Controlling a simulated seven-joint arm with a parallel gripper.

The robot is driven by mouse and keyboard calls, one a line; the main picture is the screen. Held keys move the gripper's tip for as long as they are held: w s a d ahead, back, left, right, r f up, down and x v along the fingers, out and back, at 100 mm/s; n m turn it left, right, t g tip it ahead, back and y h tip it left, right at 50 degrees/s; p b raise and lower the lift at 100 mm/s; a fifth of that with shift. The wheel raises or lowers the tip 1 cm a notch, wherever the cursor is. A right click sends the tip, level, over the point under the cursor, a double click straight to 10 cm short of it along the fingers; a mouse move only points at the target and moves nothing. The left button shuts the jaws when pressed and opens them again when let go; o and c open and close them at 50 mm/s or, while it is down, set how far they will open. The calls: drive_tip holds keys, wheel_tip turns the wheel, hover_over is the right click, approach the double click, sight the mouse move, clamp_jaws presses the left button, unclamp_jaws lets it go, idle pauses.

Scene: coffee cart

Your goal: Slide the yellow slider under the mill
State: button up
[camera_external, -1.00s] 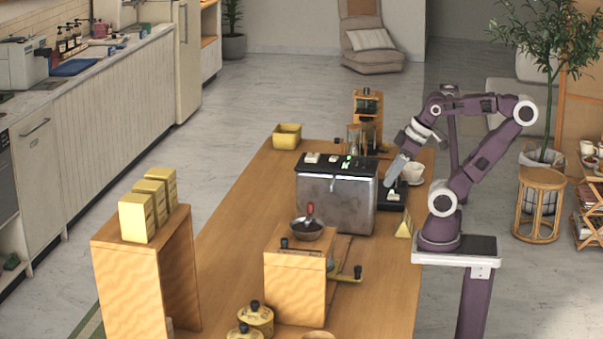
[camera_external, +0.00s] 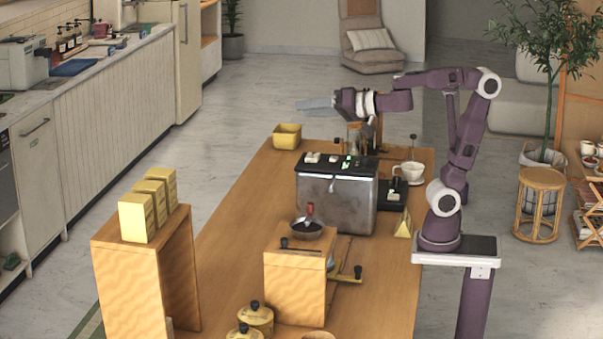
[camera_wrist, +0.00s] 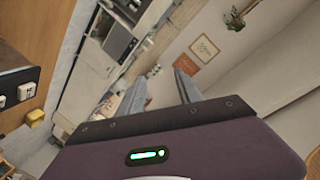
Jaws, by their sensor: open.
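The mill (camera_external: 294,289) is a wooden box near the front middle of the table in the external view, with a dark bowl (camera_external: 307,230) on top. A yellow bar with a black knob, which looks like the yellow slider (camera_external: 345,277), sticks out at the mill's right side. Its inner part is hidden by the mill. My gripper (camera_external: 312,104) is raised over the far end of the table, well away from the mill, and points left. It is open and empty; its two grey fingers stand apart in the wrist view (camera_wrist: 160,88).
A metal coffee machine (camera_external: 336,202) stands behind the mill. A white cup (camera_external: 411,173) and a yellow triangular sign (camera_external: 404,226) are to its right. A wooden stand (camera_external: 127,280) with yellow boxes is at left. Yellow lidded pots (camera_external: 256,318) stand in front. The table's left middle is clear.

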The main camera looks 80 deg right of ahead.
wheel_tip(320, 180, down, 4)
drive_tip(key=s+m+g+h, duration=0.1)
drive_tip(key=g+h, duration=0.1)
drive_tip(key=g, duration=1.1)
hover_over(358, 267)
drive_tip(key=s+a, duration=0.2)
wheel_tip(358, 267, down, 32)
drive_tip(key=x, duration=0.7)
drive_tip(key=shift+w+f, duration=0.1)
drive_tip(key=shift+f, duration=0.05)
clamp_jaws()
